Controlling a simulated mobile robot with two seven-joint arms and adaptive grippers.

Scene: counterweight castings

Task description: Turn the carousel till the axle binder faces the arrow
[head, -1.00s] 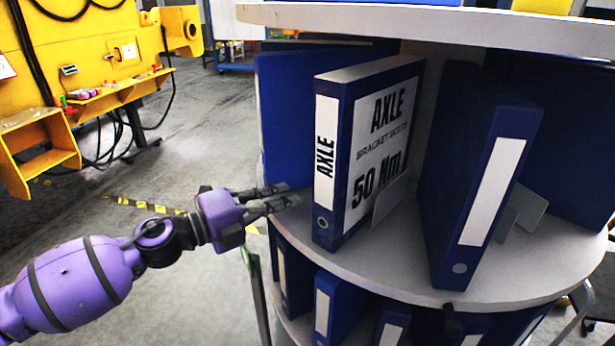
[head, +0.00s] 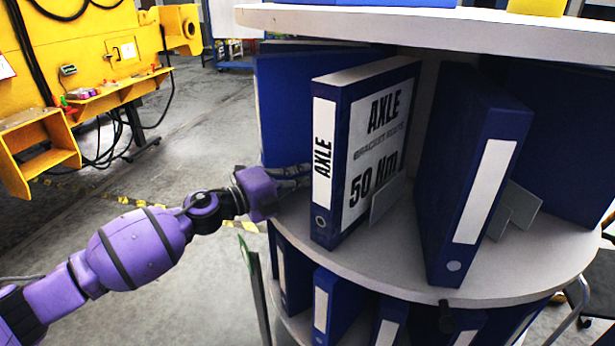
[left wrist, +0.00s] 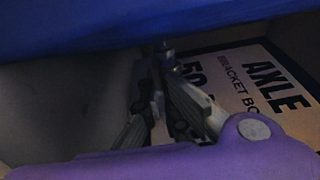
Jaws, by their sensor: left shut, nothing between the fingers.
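The axle binder (head: 325,160), blue with a white spine label reading AXLE, stands upright on the carousel's middle shelf (head: 400,270). Its side sheet reads AXLE and 50 Nm. My left gripper (head: 292,178) reaches in just left of this binder, its fingertips partly hidden behind the spine. In the left wrist view the fingers (left wrist: 165,60) are together and empty, with the AXLE sheet (left wrist: 262,90) to their right and a blue surface above. I cannot tell whether they touch a binder. A thin post with a green top (head: 247,254) stands left of the carousel; no arrow shape is readable on it.
Another blue binder (head: 485,190) with a blank label stands to the right, beside a grey bookend (head: 515,211). More binders fill the lower tier (head: 335,305). The upper shelf (head: 430,25) overhangs. Floor at left is open before the yellow machine (head: 90,60).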

